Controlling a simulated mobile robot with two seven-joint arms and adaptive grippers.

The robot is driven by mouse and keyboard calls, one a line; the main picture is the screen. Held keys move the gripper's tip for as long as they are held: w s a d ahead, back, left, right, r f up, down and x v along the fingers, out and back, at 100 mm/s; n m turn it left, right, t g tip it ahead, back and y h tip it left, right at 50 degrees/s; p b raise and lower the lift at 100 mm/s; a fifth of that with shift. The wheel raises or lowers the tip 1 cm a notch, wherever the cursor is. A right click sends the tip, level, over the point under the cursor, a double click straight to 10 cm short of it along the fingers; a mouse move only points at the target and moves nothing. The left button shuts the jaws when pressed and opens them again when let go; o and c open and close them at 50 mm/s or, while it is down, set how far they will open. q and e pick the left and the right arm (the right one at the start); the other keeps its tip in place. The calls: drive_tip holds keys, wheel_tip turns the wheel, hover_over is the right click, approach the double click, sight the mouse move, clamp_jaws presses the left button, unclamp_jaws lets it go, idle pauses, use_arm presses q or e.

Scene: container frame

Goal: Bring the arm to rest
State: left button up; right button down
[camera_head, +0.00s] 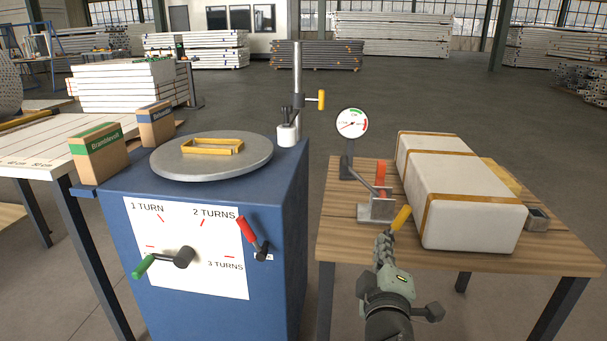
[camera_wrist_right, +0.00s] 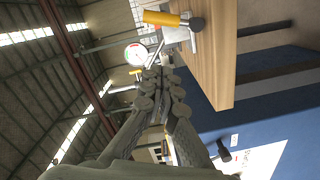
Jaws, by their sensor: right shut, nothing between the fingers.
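My right gripper (camera_head: 382,240) is shut and empty, at the front edge of the wooden table (camera_head: 345,228), with its fingers pointing away from me. Just beyond its tips is a yellow handle (camera_head: 401,218) on a metal bracket (camera_head: 377,209). I cannot tell from the head view whether they touch. In the right wrist view the closed fingers (camera_wrist_right: 160,85) hold nothing, and the yellow handle (camera_wrist_right: 161,18) is apart from them. My left gripper is not in view.
A dial gauge (camera_head: 351,123) and a white strapped package (camera_head: 468,200) stand on the table. Left of it is a blue cabinet (camera_head: 283,240) with a round plate (camera_head: 170,168), a green crank (camera_head: 143,266) and a red lever (camera_head: 246,230). Two cardboard boxes (camera_head: 98,155) stand further left.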

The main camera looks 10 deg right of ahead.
drive_tip(key=s+d+f+m+g+y, duration=0.1)
drive_tip(key=s+d+f+m+g, duration=0.3)
drive_tip(key=f, duration=0.6)
drive_tip(key=s+f+g, duration=0.3)
drive_tip(key=s+f, duration=0.2)
drive_tip(key=f, duration=0.4)
use_arm(q)
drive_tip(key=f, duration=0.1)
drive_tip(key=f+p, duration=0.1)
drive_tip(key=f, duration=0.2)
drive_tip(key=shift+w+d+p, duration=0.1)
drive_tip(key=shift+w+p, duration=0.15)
drive_tip(key=shift+p, duration=0.05)
use_arm(e)
drive_tip(key=s+f+m+g+y, duration=0.3)
drive_tip(key=s+f+g, duration=0.3)
drive_tip(key=s+f, duration=0.6)
drive_tip(key=s, duration=0.4)
drive_tip(key=shift+d+f+m, duration=0.2)
drive_tip(key=shift+f+m, duration=0.1)
drive_tip(key=shift+f, duration=0.05)
drive_tip(key=shift+s, duration=0.1)
